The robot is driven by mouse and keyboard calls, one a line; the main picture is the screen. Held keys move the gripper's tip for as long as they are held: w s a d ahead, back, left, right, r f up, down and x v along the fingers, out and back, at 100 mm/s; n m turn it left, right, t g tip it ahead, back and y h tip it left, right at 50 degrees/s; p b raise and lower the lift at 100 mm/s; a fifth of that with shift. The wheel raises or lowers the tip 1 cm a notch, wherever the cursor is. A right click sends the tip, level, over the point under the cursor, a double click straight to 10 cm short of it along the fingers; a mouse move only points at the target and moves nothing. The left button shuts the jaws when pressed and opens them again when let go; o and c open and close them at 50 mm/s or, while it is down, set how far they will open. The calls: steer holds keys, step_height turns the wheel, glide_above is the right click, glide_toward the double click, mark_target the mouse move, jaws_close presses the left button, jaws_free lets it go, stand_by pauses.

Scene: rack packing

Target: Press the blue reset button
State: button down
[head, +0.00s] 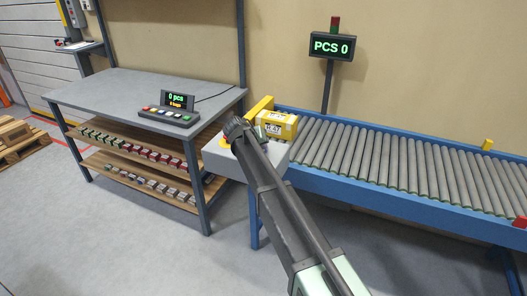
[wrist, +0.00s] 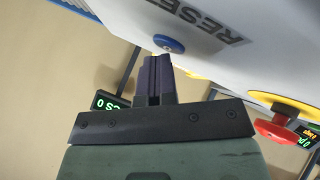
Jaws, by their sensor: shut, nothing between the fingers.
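The blue reset button (wrist: 168,43) is a round disc on a light grey panel (wrist: 125,15), beside the printed word RESET, in the wrist view. My gripper (wrist: 154,60) is shut and empty, its fingertips right at the button's edge in the picture. I cannot tell whether they touch it. In the head view my gripper (head: 236,127) is over the grey control box (head: 213,157) at the conveyor's left end. My arm hides the blue button there.
A red mushroom button (wrist: 276,130) on a yellow base sits on the same panel. The roller conveyor (head: 390,160) runs right from the box, with a yellow carton (head: 278,125) at its near end. A workbench (head: 110,95) with a small button console (head: 168,117) stands left.

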steer(key=shift+r+p, duration=0.8)
step_height(320, 180, up, 5)
steer(key=p, duration=0.5)
stand_by(0.5)
